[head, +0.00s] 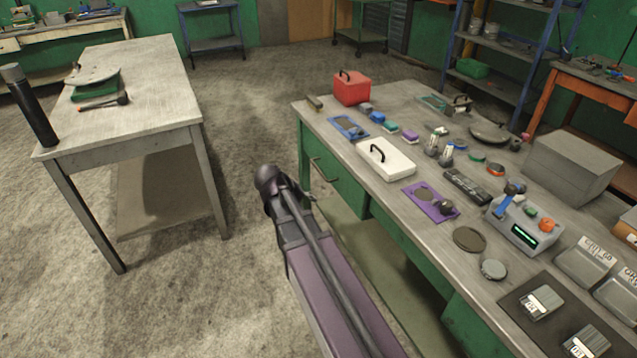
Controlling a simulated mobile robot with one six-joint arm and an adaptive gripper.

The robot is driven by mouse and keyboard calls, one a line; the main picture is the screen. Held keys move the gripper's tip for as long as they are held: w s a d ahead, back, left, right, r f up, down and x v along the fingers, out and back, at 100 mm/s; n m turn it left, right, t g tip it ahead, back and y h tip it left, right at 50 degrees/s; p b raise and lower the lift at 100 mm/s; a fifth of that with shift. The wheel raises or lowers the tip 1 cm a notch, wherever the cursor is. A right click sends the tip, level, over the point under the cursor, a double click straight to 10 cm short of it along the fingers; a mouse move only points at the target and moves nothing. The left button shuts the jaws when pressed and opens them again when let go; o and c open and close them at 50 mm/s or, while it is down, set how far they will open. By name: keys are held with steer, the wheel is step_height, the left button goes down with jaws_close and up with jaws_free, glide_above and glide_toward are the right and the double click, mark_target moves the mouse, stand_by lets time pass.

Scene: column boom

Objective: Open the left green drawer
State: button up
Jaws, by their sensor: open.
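The workbench (433,225) on the right has a green drawer (338,183) at the left end of its front. The drawer looks closed, its front in line with the bench edge. A thin bar handle (321,169) shows on its front. My purple and dark arm reaches up from the bottom middle of the head view. Its dark, rounded end appears just left of and below the handle in the picture, and I cannot tell the gap. I cannot make out gripper fingers. The arm hides part of the lower front of the bench.
The bench top holds a red box (351,88), a white box (385,159), a grey case (567,167) and several small tools and parts. Another table (150,83) stands at the left. Bare floor (255,110) lies between it and the bench. Shelves stand behind.

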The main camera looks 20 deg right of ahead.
steer(key=w+d+f+n+t+h+b, duration=0.2)
steer(key=w+d+f+h+b, duration=0.35)
steer(key=w+f+b, duration=0.8)
steer(key=n+t+h+b, duration=0.3)
steer(key=t+h+b, duration=0.25)
steer(key=b, duration=1.35)
glide_toward(319, 171)
steer(key=a, duration=0.3)
steer(key=shift+s+a+f+g, duration=0.2)
steer(key=shift+s+f+g, duration=0.05)
steer(key=shift+f+g, duration=0.2)
steer(key=p+x, duration=0.2)
steer(key=x, duration=1.2)
jaws_close()
